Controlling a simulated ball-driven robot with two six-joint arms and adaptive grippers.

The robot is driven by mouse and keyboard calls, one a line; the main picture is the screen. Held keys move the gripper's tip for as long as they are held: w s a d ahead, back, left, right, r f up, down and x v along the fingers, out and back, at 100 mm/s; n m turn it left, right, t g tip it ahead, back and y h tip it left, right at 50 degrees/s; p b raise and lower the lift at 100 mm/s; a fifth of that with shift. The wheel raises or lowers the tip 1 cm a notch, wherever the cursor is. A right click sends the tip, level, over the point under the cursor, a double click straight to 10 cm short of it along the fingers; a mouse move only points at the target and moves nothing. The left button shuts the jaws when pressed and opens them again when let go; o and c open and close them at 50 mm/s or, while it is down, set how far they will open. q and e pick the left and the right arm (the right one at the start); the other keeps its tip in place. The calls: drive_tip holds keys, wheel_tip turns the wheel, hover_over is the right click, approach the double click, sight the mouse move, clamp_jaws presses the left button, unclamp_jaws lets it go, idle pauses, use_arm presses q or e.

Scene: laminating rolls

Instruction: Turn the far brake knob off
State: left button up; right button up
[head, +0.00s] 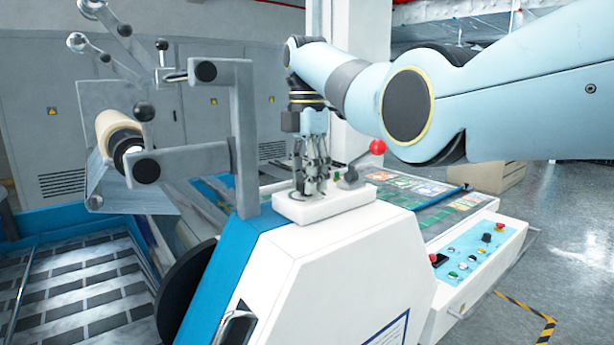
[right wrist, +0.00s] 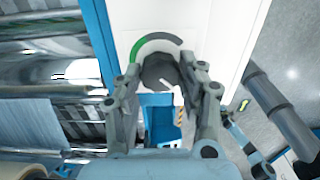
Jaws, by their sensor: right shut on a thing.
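In the head view my right gripper (head: 312,188) points down onto a raised white pad (head: 347,200) on top of the white machine housing. In the right wrist view the brake knob (right wrist: 158,71) is dark grey and round, with a pale pointer mark toward its lower right. A dial arc (right wrist: 157,38), green on the left and grey on the right, curves around it. My right gripper (right wrist: 166,82) is shut on the knob, one finger on each side. In the head view the fingers mostly hide the knob. My left gripper is in neither view.
A lever with a red ball (head: 377,147) stands close to the right of my gripper. A grey bracket (head: 240,130) rises to its left. A control panel (head: 480,252) with several buttons is at the right. A roll (head: 115,128) sits at the left.

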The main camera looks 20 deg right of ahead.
drive_tip(key=shift+r, duration=0.1)
drive_tip(key=o, duration=1.2)
drive_tip(key=shift+c, duration=0.2)
wheel_tip(320, 180, up, 12)
